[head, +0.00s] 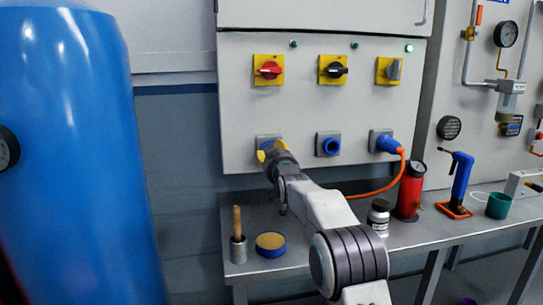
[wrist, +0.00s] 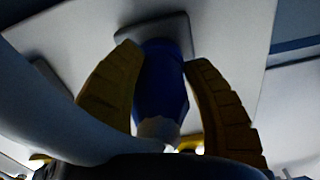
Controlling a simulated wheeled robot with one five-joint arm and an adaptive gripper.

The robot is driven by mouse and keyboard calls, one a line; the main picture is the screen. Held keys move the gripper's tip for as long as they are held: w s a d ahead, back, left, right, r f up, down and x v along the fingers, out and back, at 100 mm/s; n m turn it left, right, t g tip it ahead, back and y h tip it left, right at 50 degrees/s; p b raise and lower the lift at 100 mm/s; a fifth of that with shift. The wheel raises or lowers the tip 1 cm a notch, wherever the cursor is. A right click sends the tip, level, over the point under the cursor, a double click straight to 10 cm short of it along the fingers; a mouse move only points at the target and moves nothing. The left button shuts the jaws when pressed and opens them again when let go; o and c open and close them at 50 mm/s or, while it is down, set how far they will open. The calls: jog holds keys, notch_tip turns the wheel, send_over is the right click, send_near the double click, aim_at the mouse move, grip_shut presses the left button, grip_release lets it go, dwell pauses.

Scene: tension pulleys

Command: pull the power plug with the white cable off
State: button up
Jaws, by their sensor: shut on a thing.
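The power plug is a blue body (wrist: 160,85) in the wrist view, with a pale rear end (wrist: 158,128). A thick pale band (wrist: 50,118), which looks like the white cable close to the camera, sweeps from the left edge to the bottom middle. The plug's front meets a grey socket plate (wrist: 177,27) on the panel. My gripper (wrist: 162,56) has its yellow fingers on both sides of the plug, shut on it. In the head view my gripper (head: 267,151) is at the left socket (head: 262,137) and hides the plug and cable there.
An empty blue socket (head: 329,145) is in the middle; a blue plug with orange cable (head: 388,144) sits at the right. Rotary switches are above. The bench holds a pestle cup (head: 238,248), blue-rimmed dish (head: 270,244), jar (head: 378,217) and red cylinder (head: 409,192). A blue tank (head: 75,150) stands left.

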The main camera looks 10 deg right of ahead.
jog(key=shift+s+d+f+b, duration=0.1)
jog(key=shift+s+b, duration=0.05)
jog(key=shift+b, duration=0.25)
jog(key=shift+s+b, duration=0.3)
jog(key=shift+s, duration=0.05)
jog(key=shift+s+b, duration=2.45)
jog(key=shift+b, duration=0.25)
